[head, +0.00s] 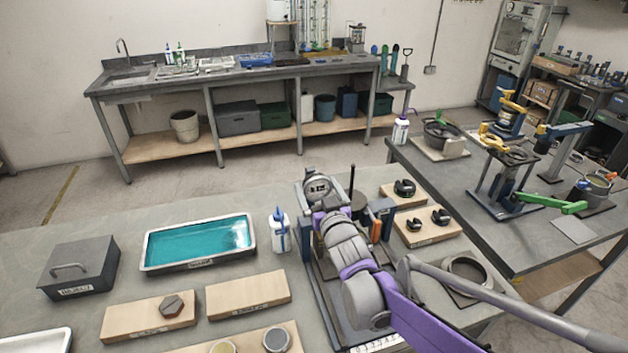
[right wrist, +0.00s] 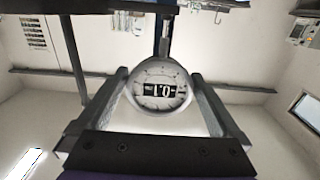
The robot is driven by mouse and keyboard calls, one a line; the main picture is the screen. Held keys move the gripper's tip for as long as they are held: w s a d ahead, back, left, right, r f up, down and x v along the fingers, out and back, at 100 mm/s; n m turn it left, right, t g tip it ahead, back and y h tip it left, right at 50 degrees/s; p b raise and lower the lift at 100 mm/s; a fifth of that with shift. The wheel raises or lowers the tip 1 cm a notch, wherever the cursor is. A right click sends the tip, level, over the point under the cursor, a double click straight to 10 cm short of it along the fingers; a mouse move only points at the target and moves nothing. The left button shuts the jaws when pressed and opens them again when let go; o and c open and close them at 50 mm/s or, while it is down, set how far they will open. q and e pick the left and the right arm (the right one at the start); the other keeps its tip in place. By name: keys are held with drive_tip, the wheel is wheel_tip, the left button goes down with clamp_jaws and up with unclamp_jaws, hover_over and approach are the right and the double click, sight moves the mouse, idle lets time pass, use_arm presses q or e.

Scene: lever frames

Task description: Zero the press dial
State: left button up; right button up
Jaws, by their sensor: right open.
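The press (head: 345,215) stands on the near bench, largely hidden behind my right arm. Its round white dial (head: 318,187) faces me at the top left of the frame. In the right wrist view the dial (right wrist: 160,85) shows a dark window with white digits, seemingly upside down and too small to read surely. My right gripper (right wrist: 160,76) is open, with one finger to each side of the dial and the dial seen between them. I cannot tell whether the fingers touch it. In the head view the arm hides the fingertips. My left gripper is out of view.
A white bottle (head: 280,230) stands just left of the press. A teal-filled tray (head: 200,243) and a grey lidded box (head: 80,267) are further left. Wooden blocks (head: 425,228) with dark parts and a grey ring (head: 467,275) lie to the right.

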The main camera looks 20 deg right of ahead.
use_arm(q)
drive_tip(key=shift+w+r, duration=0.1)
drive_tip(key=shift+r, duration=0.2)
use_arm(e)
drive_tip(key=shift+w, duration=1.25)
drive_tip(key=c, duration=1.1)
drive_tip(key=n+p, duration=0.1)
drive_tip(key=n, duration=0.4)
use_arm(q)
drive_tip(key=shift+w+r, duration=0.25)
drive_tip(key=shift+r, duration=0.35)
use_arm(e)
drive_tip(key=o, duration=1.1)
drive_tip(key=shift+s, duration=0.1)
